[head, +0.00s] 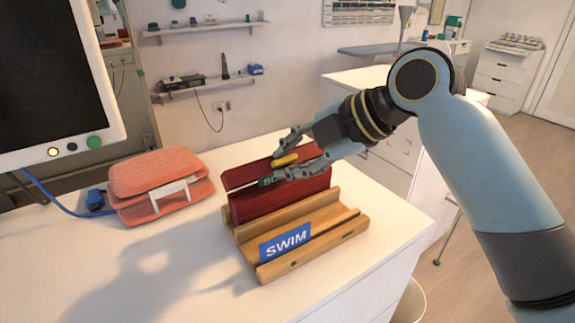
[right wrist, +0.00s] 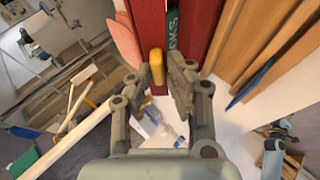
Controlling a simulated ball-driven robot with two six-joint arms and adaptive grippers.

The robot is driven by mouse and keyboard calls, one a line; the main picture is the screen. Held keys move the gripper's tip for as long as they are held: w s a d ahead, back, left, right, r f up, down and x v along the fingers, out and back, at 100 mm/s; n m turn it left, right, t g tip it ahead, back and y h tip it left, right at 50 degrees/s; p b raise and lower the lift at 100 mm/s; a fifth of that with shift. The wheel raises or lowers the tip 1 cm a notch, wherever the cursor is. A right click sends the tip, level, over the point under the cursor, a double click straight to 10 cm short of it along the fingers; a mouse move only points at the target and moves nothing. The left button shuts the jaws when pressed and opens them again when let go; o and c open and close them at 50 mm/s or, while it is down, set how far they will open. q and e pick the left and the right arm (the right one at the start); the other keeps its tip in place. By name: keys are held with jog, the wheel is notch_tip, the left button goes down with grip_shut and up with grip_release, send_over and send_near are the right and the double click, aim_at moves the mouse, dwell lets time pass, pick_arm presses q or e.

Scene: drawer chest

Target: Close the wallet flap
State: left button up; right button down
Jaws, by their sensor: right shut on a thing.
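The dark red wallet (head: 285,200) stands upright in a wooden stand. Its flap (head: 240,174) shows as an upper red strip, with a gap between it and the body, so it looks partly open. A yellow tab (head: 286,160) is at the flap's edge, and a green label (head: 266,182) shows in the gap. My right gripper (head: 288,157) reaches in from the right, its fingers around the yellow tab and shut on it. In the right wrist view the tab (right wrist: 157,66) lies between the fingertips, close to the red wallet (right wrist: 203,25). My left gripper is not in view.
A coral pouch (head: 160,185) with a white strap lies to the left, near a monitor (head: 60,75). The white top is clear at front left.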

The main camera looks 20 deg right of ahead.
jog(key=shift+s+d+f+t+b, duration=0.1)
jog(key=shift+s+f+t+b, duration=0.25)
jog(key=shift+t+b, duration=0.4)
jog(key=c, duration=1.4)
grip_release()
jog(key=shift+r, duration=0.1)
jog(key=shift+o, duration=0.2)
jog(key=shift+d, duration=0.1)
jog(key=v, duration=1.1)
jog(key=shift+s+d+r, duration=0.2)
jog(key=shift+d+r, duration=0.05)
